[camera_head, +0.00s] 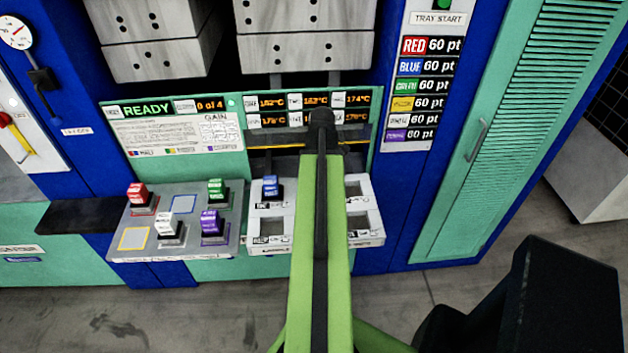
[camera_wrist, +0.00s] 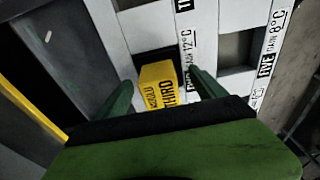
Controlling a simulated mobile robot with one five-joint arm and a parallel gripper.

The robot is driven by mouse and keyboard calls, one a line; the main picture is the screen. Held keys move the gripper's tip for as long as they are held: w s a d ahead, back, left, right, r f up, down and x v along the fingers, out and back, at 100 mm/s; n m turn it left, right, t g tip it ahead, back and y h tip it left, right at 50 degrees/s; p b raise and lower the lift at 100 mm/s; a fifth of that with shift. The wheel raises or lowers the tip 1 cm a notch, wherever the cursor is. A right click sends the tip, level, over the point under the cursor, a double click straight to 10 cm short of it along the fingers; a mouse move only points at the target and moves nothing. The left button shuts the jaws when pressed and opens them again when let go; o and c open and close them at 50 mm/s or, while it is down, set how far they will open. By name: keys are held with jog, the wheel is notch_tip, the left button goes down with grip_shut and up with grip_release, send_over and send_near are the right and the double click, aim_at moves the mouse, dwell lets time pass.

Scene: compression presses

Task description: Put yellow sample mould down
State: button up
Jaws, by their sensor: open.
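The yellow sample mould (camera_wrist: 158,84) shows in the wrist view with dark lettering on it. It is at a dark square pocket of the white tray (camera_wrist: 205,45), and I cannot tell whether it is fully seated. My gripper (camera_wrist: 160,80) is open, with one green finger on each side of the mould and a gap showing beside it. In the head view, my green arm reaches over the white tray (camera_head: 370,238) and hides its middle, and the yellow mould is not visible there. A blue mould (camera_head: 271,187) stands in the tray's back left pocket.
A grey rack (camera_head: 190,240) to the left holds red (camera_head: 138,195), white (camera_head: 168,224), green (camera_head: 217,190) and purple (camera_head: 212,223) moulds. Its yellow-outlined and blue-outlined squares are empty. Press blocks (camera_head: 305,50) hang above the tray. The tray's visible front left and right pockets look empty.

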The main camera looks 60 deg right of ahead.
jog(key=r+p, duration=0.8)
jog(key=s+d+r+p, duration=0.1)
jog(key=r+p, duration=0.3)
jog(key=shift+s, duration=0.1)
jog(key=shift+w+a, duration=0.2)
jog(key=w+a+m, duration=0.2)
jog(key=w+a, duration=0.5)
jog(key=a, duration=0.4)
jog(key=w+a+m+g, duration=0.1)
jog(key=w+a, duration=0.6)
jog(key=a, duration=0.4)
jog(key=w+a+m, duration=0.2)
jog(key=w+a, duration=0.5)
jog(key=a, duration=0.4)
jog(key=w+a+m, duration=0.1)
jog(key=a+m, duration=0.1)
jog(key=a, duration=1.4)
jog(key=shift+w+a+f+h, duration=0.15)
jog(key=shift+a+h, duration=0.1)
jog(key=shift+h, duration=0.15)
